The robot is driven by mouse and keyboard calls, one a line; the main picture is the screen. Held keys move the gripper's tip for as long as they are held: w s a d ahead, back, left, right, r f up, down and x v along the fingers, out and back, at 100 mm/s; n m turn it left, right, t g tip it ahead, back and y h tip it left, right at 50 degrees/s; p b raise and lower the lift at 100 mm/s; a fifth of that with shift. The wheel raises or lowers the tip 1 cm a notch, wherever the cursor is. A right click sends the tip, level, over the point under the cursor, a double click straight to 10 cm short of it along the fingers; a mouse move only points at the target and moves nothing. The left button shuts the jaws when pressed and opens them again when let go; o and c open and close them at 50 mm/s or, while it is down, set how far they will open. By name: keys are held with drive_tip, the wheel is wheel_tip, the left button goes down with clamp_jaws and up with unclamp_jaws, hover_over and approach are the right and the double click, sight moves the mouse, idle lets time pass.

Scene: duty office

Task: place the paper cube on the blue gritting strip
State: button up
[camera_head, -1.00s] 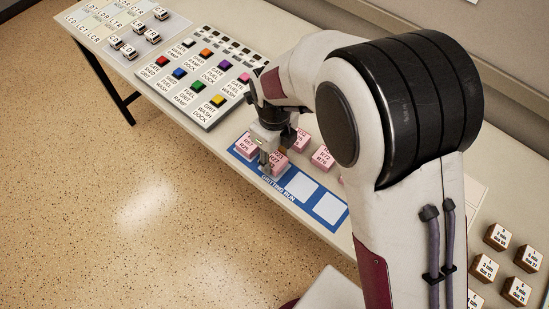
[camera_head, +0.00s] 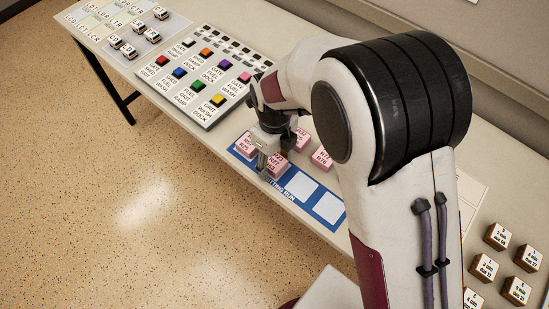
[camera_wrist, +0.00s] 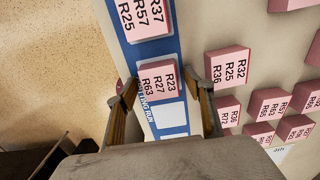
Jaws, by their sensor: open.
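The blue gritting strip (camera_head: 290,190) lies along the table's near edge; it also shows in the wrist view (camera_wrist: 112,28). One pink-and-white paper cube marked R23, R27, R63 (camera_wrist: 158,82) sits on the strip between my fingers; it is partly hidden in the head view (camera_head: 278,165). Another cube, with R37, R57, R25 (camera_wrist: 144,18), sits on the strip beside it. My gripper (camera_wrist: 166,104) is open, one finger on each side of the nearer cube. In the head view my gripper (camera_head: 270,163) is low over the strip.
White squares (camera_head: 304,187) on the strip's right part are bare. Several pink cubes (camera_wrist: 229,67) stand on the table beyond the strip. A button panel (camera_head: 205,80) and small vehicles (camera_head: 138,34) lie farther left. Brown blocks (camera_head: 497,237) are at the right.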

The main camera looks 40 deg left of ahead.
sight(275, 161)
drive_tip(key=shift+r, duration=0.15)
wheel_tip(275, 161, up, 12)
idle(0.7)
drive_tip(key=shift+d, duration=0.1)
idle(0.7)
drive_tip(key=w+d+r+n+t, duration=0.1)
drive_tip(key=w+d+r+n, duration=0.2)
drive_tip(key=d+r, duration=0.35)
drive_tip(key=w+d+r+n+y, duration=0.1)
drive_tip(key=w+d+r+n, duration=0.15)
drive_tip(key=d, duration=0.75)
drive_tip(key=w+d+r+n+t, duration=0.1)
drive_tip(key=w+d+r+n, duration=0.15)
drive_tip(key=d+r, duration=0.4)
drive_tip(key=s+d+n+t, duration=0.1)
drive_tip(key=s+d+n, duration=0.2)
drive_tip(key=d, duration=0.4)
drive_tip(key=s+d+n+t, duration=0.1)
drive_tip(key=s+d+n, duration=0.2)
drive_tip(key=d, duration=0.5)
drive_tip(key=s+d+n+t+h, duration=0.1)
drive_tip(key=s+d+n, duration=0.3)
drive_tip(key=d, duration=0.3)
drive_tip(key=shift+s+d+t, duration=0.15)
drive_tip(key=shift+s+t, duration=0.15)
drive_tip(key=shift+s, duration=0.35)
